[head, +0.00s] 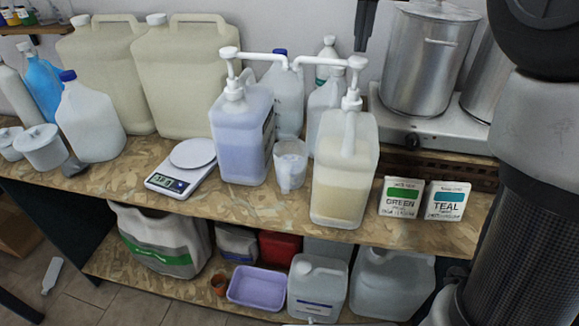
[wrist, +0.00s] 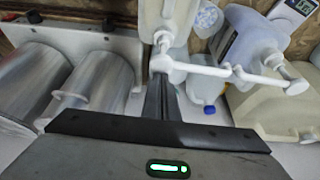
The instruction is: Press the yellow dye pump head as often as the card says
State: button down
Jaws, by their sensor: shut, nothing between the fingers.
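The drum with pale yellow liquid (head: 342,185) stands on the shelf with a white pump head (head: 354,63) on top, its spout pointing left. That pump head is also in the wrist view (wrist: 163,65). My gripper (head: 361,48) is shut and empty, its dark fingertips pointing down just above or behind this pump head; I cannot tell whether they touch. The fingers also show in the wrist view (wrist: 158,85). Two cards stand right of the drum: a GREEN card (head: 404,196) and a TEAL card (head: 446,200). Their small print is unreadable.
A blue-violet drum (head: 241,135) with its own pump stands left; a clear beaker (head: 290,165) is between the drums beneath the spouts. A scale (head: 182,170) is further left. Metal pots (head: 425,62) stand on a hotplate at right. Bottles crowd behind.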

aim_at(359, 59)
jog(key=shift+f+b, duration=1.85)
jog(key=shift+f, duration=0.7)
jog(key=shift+r, duration=0.1)
notch_tip(359, 59, up, 5)
jog(key=p, duration=0.5)
notch_tip(359, 59, up, 6)
jog(key=p, duration=0.5)
